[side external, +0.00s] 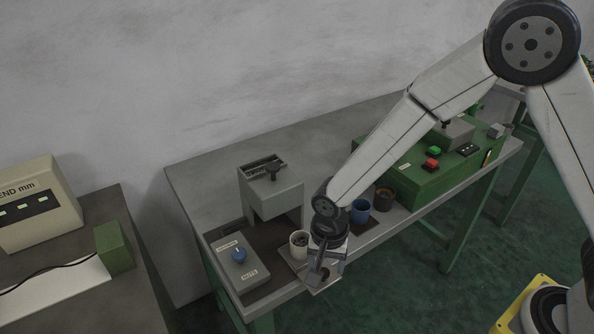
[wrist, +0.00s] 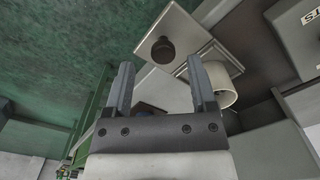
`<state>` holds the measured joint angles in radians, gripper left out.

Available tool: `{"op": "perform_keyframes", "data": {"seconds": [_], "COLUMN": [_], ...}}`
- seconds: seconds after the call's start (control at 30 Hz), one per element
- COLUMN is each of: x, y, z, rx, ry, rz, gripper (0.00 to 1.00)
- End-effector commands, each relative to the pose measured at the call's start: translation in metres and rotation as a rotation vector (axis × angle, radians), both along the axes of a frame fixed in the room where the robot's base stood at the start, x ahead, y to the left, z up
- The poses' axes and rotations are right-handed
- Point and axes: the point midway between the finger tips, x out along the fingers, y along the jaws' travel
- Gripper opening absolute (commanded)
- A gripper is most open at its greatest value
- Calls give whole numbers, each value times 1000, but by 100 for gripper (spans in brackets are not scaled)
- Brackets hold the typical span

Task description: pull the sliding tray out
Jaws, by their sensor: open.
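The sliding tray (side external: 288,256) shows in part at the front edge of the bench, below the grey machine; my gripper covers much of it. In the wrist view its pale plate (wrist: 187,27) carries a round dark knob (wrist: 163,49). The knob appears beyond my open fingertips, roughly between them, with nothing held. A white cup (side external: 299,243) stands at the tray; it also shows in the wrist view (wrist: 223,88), partly behind the right finger. My gripper (side external: 320,277) points down over the front edge, and it shows in the wrist view (wrist: 162,66). Contact with the knob cannot be told.
The grey machine (side external: 270,197) stands behind the tray. A grey control box (side external: 238,268) with a blue knob (side external: 239,255) lies to the left. A blue cup (side external: 360,213), a dark cup (side external: 383,199) and a green box (side external: 420,175) stand to the right. The floor in front is clear.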

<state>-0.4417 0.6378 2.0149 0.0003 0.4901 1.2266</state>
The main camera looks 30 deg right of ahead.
Motion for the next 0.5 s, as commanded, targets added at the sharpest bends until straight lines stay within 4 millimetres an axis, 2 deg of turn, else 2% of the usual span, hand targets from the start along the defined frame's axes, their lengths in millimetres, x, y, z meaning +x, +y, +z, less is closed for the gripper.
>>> {"op": "perform_keyframes", "data": {"seconds": [0.3,0.5], "x": [0,-1], "y": [0,0], "z": [37,50], "rx": [1,-1], "ry": [-1,2], "rz": [1,1], "gripper": [72,72]}}
